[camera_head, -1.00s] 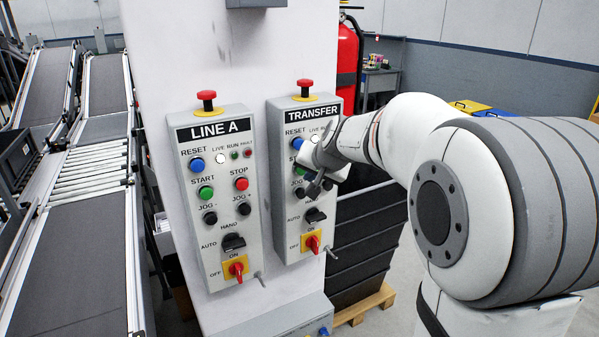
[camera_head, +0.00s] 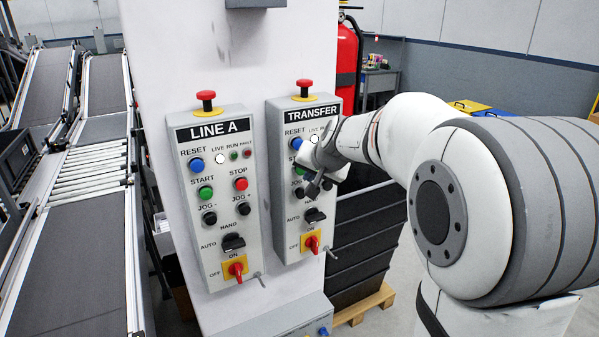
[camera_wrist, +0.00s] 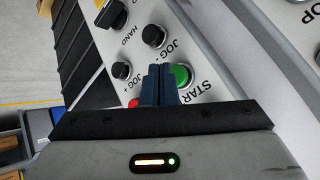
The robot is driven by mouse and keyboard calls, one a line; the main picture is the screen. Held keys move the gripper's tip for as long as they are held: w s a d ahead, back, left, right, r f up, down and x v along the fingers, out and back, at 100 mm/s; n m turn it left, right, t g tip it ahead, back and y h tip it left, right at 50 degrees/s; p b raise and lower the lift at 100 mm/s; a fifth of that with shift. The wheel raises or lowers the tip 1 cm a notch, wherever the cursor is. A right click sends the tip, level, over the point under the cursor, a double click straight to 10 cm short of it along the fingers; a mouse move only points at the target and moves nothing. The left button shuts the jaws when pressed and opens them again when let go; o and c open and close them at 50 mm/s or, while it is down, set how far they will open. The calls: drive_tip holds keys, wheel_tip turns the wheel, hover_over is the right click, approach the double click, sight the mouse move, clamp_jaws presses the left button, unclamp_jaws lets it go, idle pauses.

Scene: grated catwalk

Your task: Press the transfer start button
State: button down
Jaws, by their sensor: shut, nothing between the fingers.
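The TRANSFER panel (camera_head: 294,225) is a grey box on the white column, to the right of the LINE A panel. In the wrist view the green start button (camera_wrist: 182,75) shows beside the START label. My gripper's dark fingers (camera_wrist: 159,70) are together, hold nothing, and overlap the button's left edge in the picture. I cannot tell whether they touch it. The red stop button (camera_wrist: 133,103) is partly hidden at the fingers' left.
The JOG - button (camera_wrist: 154,36) and JOG + button (camera_wrist: 121,69) are close to the fingers. The LINE A panel (camera_head: 220,260) has its own green start button (camera_head: 206,193). A red emergency stop (camera_head: 304,84) tops the TRANSFER panel. Dark stacked crates (camera_head: 360,245) stand behind it.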

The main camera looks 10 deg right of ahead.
drive_tip(key=shift+w, duration=0.1)
drive_tip(key=shift+w+a, duration=0.15)
drive_tip(key=shift+w, duration=0.2)
drive_tip(key=shift+w+a+p, duration=0.25)
drive_tip(key=shift+w+p, duration=0.05)
drive_tip(key=shift+w, duration=0.45)
idle(0.9)
drive_tip(key=shift+s, duration=0.1)
drive_tip(key=shift+s+d+b, duration=0.2)
drive_tip(key=shift+s+b, duration=0.2)
drive_tip(key=shift+s, duration=0.15)
drive_tip(key=shift+s+d+b, duration=0.2)
drive_tip(key=shift+s+b, duration=0.2)
drive_tip(key=shift+s, duration=0.1)
drive_tip(key=s+b, duration=0.1)
drive_tip(key=s+d+b, duration=0.1)
drive_tip(key=s, duration=0.2)
drive_tip(key=shift+s+d+b, duration=0.25)
drive_tip(key=shift+s+b, duration=0.15)
